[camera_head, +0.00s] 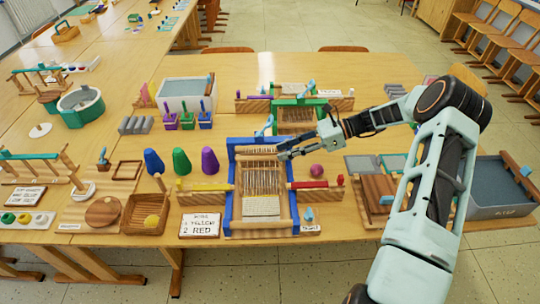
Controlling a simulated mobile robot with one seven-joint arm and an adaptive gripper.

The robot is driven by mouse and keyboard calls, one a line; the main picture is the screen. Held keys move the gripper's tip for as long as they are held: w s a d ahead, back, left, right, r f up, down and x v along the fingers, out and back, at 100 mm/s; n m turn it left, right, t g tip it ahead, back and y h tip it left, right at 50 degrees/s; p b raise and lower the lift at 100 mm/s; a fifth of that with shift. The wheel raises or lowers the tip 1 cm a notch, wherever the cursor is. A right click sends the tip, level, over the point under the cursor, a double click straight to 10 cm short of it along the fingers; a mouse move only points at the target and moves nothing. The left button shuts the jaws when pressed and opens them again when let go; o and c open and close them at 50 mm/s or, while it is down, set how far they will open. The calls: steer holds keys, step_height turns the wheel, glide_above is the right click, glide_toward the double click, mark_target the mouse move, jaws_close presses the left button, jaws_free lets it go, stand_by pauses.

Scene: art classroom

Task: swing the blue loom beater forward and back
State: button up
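The blue loom (231,205) stands on the front table, with pale warp threads and a woven strip at its near end. A blue crossbar (245,142) spans its far end, with a small light-blue handle (266,127) rising there. I cannot tell for certain which blue part is the beater. My gripper (281,152) reaches in from the right, over the far right part of the loom, close to the crossbar. Whether it touches the loom, and whether its fingers are open, is too small to tell. No held object shows.
A yellow shuttle (208,187) lies left of the loom and a red one (310,184) right. Blue, green and purple cones (181,161) stand left. A green loom (297,115) stands behind.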

steer(key=shift+v, duration=1.6)
